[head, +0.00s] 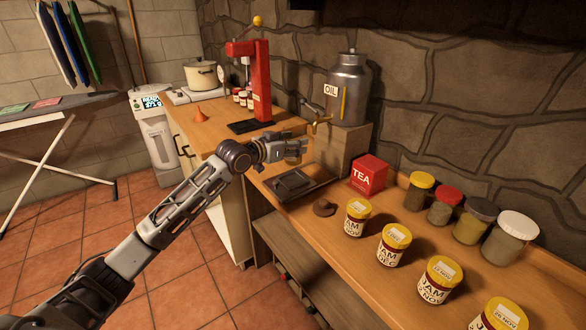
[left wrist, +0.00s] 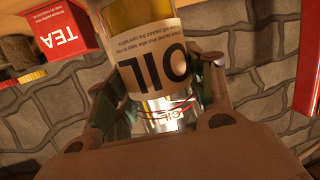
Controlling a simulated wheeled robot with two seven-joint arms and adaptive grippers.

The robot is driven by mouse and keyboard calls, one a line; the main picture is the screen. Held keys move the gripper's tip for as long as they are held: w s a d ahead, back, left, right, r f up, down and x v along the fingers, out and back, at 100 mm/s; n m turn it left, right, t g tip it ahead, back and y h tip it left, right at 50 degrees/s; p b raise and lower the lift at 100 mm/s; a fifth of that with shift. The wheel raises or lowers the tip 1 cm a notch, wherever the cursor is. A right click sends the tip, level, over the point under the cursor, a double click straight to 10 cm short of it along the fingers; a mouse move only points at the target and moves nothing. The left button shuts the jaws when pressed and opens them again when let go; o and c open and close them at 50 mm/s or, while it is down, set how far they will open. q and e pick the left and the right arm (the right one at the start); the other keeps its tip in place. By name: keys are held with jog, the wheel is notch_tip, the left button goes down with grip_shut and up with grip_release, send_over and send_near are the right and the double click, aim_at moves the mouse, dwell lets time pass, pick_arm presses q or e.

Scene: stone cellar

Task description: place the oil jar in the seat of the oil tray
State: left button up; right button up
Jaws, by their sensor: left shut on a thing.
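The oil jar (left wrist: 158,75) is a clear glass jar with yellow oil and a white OIL label. In the left wrist view it stands between the fingers of my left gripper (left wrist: 155,95), which is shut on it. In the head view my left gripper (head: 285,150) is above the far part of the dark oil tray (head: 316,187), and mostly hides the jar (head: 293,161). The tray lies on the wooden worktop near its front edge, with a raised square part in its middle. Whether the jar touches anything below cannot be told. My right gripper is not in view.
A red press (head: 262,85) stands at the back left.

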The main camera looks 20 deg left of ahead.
aim_at(288, 164)
pick_arm(q)
notch_tip(288, 164, down, 3)
jog(key=shift+f+b, duration=0.15)
jog(key=shift+b, duration=0.15)
jog(key=shift+f, duration=0.1)
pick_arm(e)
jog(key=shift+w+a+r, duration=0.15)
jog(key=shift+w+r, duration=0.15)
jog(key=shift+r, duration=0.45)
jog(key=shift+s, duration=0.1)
pick_arm(q)
jog(key=shift+f, duration=0.65)
jog(key=shift+f+b, duration=0.45)
jog(key=shift+f, duration=0.8)
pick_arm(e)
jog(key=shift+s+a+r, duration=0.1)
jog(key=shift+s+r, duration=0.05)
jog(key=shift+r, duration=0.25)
